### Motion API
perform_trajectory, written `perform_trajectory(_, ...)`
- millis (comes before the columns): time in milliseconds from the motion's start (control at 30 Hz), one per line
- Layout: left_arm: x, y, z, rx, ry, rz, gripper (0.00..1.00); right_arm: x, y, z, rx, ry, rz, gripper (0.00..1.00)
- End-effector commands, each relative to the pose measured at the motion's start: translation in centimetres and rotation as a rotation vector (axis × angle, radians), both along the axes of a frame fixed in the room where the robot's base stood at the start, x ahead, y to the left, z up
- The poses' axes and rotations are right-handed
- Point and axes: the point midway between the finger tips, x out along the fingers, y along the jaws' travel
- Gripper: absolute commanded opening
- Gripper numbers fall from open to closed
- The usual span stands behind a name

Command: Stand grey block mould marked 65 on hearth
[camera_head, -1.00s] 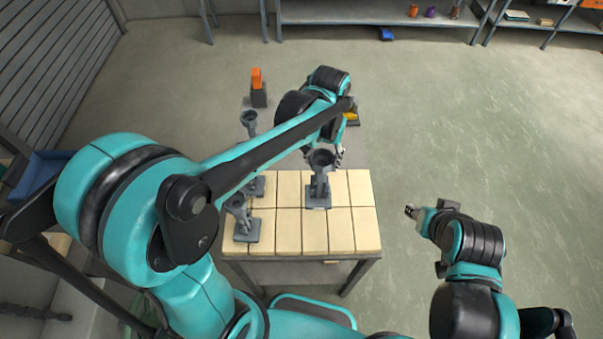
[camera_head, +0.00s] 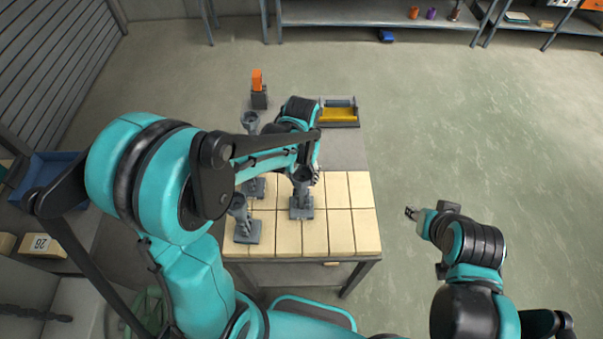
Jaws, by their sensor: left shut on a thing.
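The hearth (camera_head: 343,235) is a table topped with cream bricks. A grey mould (camera_head: 301,203) with a funnel-like cup and a square base is over its middle, upright. My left gripper (camera_head: 316,179) is behind this mould's upper part, shut on it; its fingers are mostly hidden. I cannot tell whether the base touches the bricks. Two similar grey moulds are at the hearth's left, one at the front (camera_head: 246,228) and one behind it (camera_head: 255,188), partly hidden by my arm. No 65 marking is readable. My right gripper (camera_head: 411,213) is off the hearth's right side, empty; its finger gap is unclear.
Another grey cup-topped piece (camera_head: 250,121) stands behind the hearth, near an orange-topped block (camera_head: 258,92). A yellow and grey tray (camera_head: 339,113) lies at the back. The hearth's right half is clear. A blue bin (camera_head: 52,178) is at far left.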

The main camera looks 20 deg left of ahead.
Motion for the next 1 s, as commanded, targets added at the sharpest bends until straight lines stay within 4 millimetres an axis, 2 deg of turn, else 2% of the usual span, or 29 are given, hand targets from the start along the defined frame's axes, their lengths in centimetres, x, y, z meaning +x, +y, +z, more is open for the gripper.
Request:
perform_trajectory(100,0.0,0.0,-0.4,0.0,0.0,0.0,0.0,0.0,0.0,-0.5,0.0,0.0,0.0,0.4)
perform_trajectory(133,0.0,0.0,-0.3,0.0,0.0,0.0,0.61,0.0,0.0,-0.3,0.0,0.0,0.0,0.4)
perform_trajectory(200,0.0,0.0,-0.3,0.0,0.0,0.0,0.74,0.0,0.0,-0.3,0.0,0.0,0.0,0.4)
perform_trajectory(500,0.0,0.0,-0.2,0.0,0.0,0.0,0.74,0.0,0.0,-0.2,0.0,0.0,0.0,0.4)
perform_trajectory(633,0.0,0.0,0.7,0.0,0.0,0.0,0.74,0.0,0.0,0.1,0.0,0.0,0.0,0.4)
perform_trajectory(767,0.0,0.0,3.1,0.0,0.0,0.0,0.74,0.0,0.0,0.3,0.0,0.0,0.0,0.4)
perform_trajectory(1000,0.0,0.0,8.5,0.0,0.0,0.0,0.74,0.0,0.0,0.6,0.0,0.0,0.0,0.4)
